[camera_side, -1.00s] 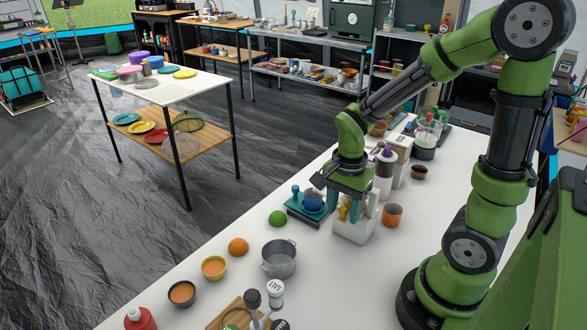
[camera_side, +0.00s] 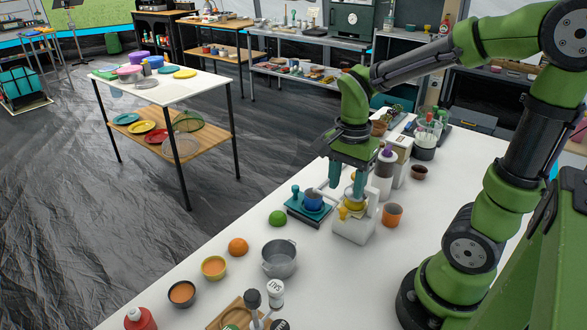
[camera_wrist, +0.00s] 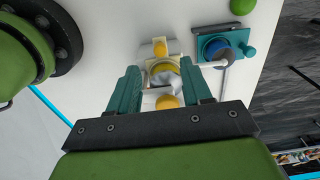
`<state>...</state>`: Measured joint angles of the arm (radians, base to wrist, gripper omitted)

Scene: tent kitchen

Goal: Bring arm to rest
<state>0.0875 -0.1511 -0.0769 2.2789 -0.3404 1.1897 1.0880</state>
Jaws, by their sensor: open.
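My gripper (camera_side: 346,180) is above the long white table, over a white and yellow appliance (camera_side: 352,219). Its teal fingers are spread wide and nothing is between them. In the wrist view the open fingers (camera_wrist: 163,85) frame the appliance (camera_wrist: 162,68) from above. A teal device with a blue cup (camera_side: 313,201) stands just left of the appliance in the side view. It also shows at the right of the wrist view (camera_wrist: 216,48).
A grey pot (camera_side: 280,260), a green lime (camera_side: 277,218), an orange (camera_side: 238,247) and an orange cup (camera_side: 392,215) stand nearby. Tall containers (camera_side: 385,172) stand close behind the appliance. A side table (camera_side: 207,75) with plates is across the floor.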

